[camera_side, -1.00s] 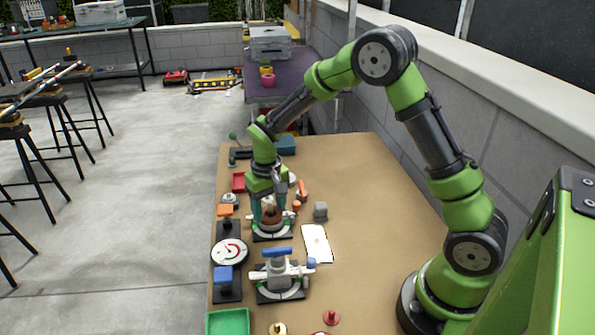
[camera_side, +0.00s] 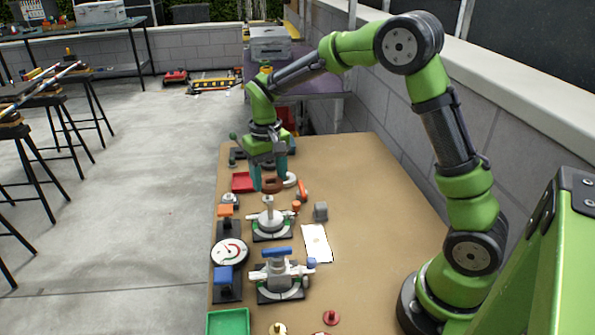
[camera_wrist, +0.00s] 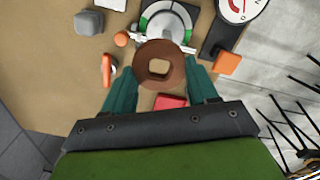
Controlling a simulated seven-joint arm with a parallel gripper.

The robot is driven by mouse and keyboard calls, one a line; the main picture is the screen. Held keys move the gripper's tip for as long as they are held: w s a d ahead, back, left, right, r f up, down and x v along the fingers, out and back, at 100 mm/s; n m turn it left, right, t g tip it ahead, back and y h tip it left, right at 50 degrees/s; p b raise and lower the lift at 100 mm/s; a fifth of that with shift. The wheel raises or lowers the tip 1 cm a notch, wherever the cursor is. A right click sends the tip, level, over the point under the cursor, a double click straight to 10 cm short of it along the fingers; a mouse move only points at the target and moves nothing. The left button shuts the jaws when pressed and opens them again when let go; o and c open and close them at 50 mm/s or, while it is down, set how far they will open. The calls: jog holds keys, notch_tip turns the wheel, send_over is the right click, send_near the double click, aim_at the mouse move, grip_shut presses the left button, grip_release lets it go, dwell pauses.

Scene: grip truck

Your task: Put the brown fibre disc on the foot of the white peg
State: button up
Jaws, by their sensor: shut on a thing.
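The brown fibre disc (camera_side: 272,186) is held level between the teal fingers of my gripper (camera_side: 269,180). In the wrist view, my gripper (camera_wrist: 159,80) grips the disc (camera_wrist: 143,75) at its rim, and its central hole shows open. The white peg (camera_side: 268,204) stands upright and bare on its round foot (camera_side: 270,221), on a dark base. The disc is above the peg and apart from it, slightly towards the far end of the table. In the wrist view the disc hides part of the peg's round fixture (camera_wrist: 165,12).
A dial gauge (camera_side: 229,252), a blue-handled clamp (camera_side: 277,252) and a green tray (camera_side: 228,322) stand nearer the camera. A red tray (camera_side: 241,182) lies left of my gripper. A grey block (camera_side: 320,211) and white sheet (camera_side: 317,243) are right of the peg. The table's right side is clear.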

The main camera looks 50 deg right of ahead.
jog(key=w+d+f, duration=0.1)
jog(key=w+d, duration=0.1)
jog(key=w+d+f, duration=0.1)
jog(key=w+d, duration=0.1)
jog(key=w+d+f, duration=0.1)
jog(key=w+d, duration=0.1)
jog(key=w, duration=0.1)
jog(key=shift+d+f, duration=0.25)
jog(key=shift+w+f, duration=0.15)
jog(key=shift+f, duration=2.2)
jog(key=shift+f, duration=0.1)
jog(key=shift+f, duration=0.45)
jog(key=shift+f, duration=0.2)
jog(key=shift+f, duration=0.25)
jog(key=shift+f, duration=0.5)
dwell(0.4)
